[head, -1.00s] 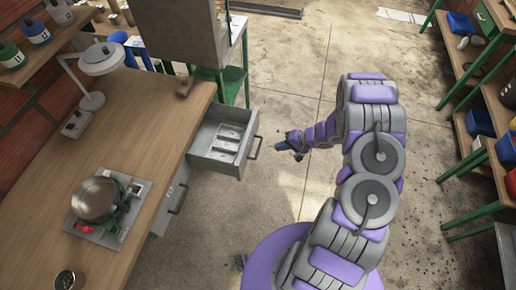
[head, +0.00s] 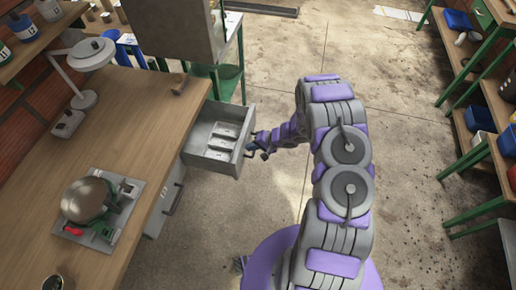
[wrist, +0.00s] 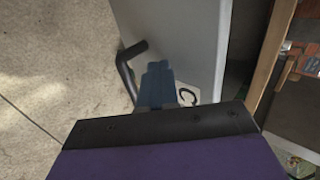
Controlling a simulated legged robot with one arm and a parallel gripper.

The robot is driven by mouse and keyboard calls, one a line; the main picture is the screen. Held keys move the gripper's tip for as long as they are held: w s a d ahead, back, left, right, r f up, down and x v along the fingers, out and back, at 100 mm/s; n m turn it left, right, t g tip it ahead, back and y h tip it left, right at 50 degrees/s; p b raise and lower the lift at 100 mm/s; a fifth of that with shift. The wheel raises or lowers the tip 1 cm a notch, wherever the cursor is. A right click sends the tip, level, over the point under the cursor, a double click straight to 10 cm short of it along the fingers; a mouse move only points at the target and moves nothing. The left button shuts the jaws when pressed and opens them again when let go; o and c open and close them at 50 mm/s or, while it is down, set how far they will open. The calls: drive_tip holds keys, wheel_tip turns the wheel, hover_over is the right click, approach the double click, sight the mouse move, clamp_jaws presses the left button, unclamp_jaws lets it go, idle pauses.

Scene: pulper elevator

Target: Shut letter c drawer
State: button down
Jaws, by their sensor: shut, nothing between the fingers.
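The grey letter c drawer (head: 212,158) stands pulled out from under the wooden workbench in the head view, with a compartment insert inside. Its front panel (wrist: 178,40) fills the middle of the wrist view, with a dark bar handle (wrist: 128,65) on its left and a letter C label (wrist: 187,95) partly hidden by my fingers. My gripper (head: 262,153) is at the drawer front beside the handle. In the wrist view its blue fingers (wrist: 158,82) are closed together, empty, close over the front panel. I cannot tell whether they touch it.
A lower closed drawer with a handle (head: 175,198) is nearer along the bench. The bench top (head: 130,120) holds a pot (head: 88,200) on a burner and a lamp (head: 90,55). Green-legged shelves (head: 480,150) line the right.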

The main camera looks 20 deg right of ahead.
drive_tip(key=shift+a, duration=0.25)
